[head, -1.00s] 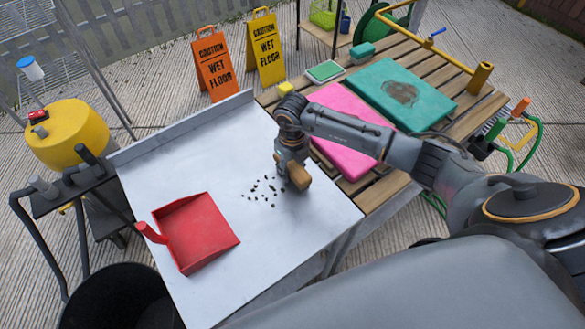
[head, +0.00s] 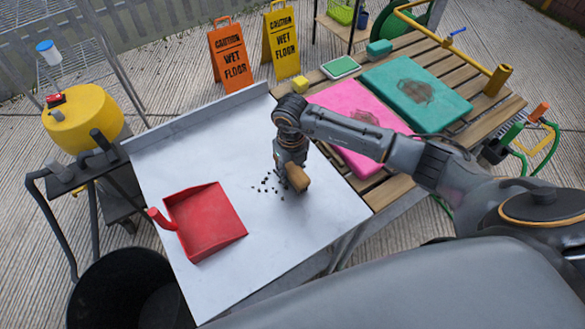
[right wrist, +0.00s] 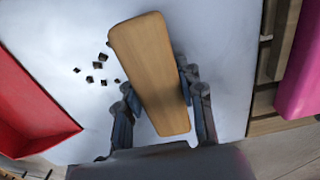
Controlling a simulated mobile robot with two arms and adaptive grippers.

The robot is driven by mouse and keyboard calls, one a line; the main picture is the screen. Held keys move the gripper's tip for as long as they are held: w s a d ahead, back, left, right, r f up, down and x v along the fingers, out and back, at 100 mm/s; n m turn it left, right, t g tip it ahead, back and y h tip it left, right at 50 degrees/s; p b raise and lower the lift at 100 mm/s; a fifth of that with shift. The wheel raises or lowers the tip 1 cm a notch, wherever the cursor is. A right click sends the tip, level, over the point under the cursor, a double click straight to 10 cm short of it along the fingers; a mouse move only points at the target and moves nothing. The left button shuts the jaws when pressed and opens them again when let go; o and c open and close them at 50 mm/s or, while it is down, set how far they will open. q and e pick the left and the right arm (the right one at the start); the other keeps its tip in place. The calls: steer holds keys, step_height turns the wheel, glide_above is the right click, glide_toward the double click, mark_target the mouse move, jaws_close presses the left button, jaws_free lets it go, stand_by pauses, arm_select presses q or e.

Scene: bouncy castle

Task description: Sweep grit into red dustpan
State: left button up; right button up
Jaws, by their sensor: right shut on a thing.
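The red dustpan (head: 205,222) lies on the white tabletop (head: 225,145), its handle to the left and its open edge to the right. It also shows at the left of the right wrist view (right wrist: 30,105). Dark grit (head: 268,187) lies in a small scattered patch between the dustpan and my right gripper (head: 291,163). That gripper is shut on a wooden-backed brush (head: 299,179), held low at the right side of the grit. In the right wrist view the brush's wooden back (right wrist: 150,75) sits between the fingers; its bristles are hidden. My left gripper is not in view.
A slatted wooden table (head: 485,115) adjoins on the right, with a pink mat (head: 345,105) and a stained teal mat (head: 440,105). Caution signs (head: 232,65) stand behind. A black bucket (head: 100,285) and a yellow drum (head: 85,120) are at left.

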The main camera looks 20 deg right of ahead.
mark_target(252, 199)
steer(key=shift+s+a, duration=0.15)
steer(key=shift+a, duration=0.85)
steer(key=shift+s+a, duration=0.1)
steer(key=shift+a, duration=0.9)
steer(key=shift+s+a, duration=0.15)
steer(key=shift+a, duration=0.85)
steer(key=shift+s+a, duration=0.15)
steer(key=shift+a, duration=0.8)
steer(key=shift+s+a+b, duration=0.15)
steer(key=shift+a+b, duration=0.05)
steer(key=shift+a, duration=0.8)
steer(key=shift+s+a+b, duration=0.15)
steer(key=shift+a, duration=0.85)
steer(key=shift+a, duration=0.15)
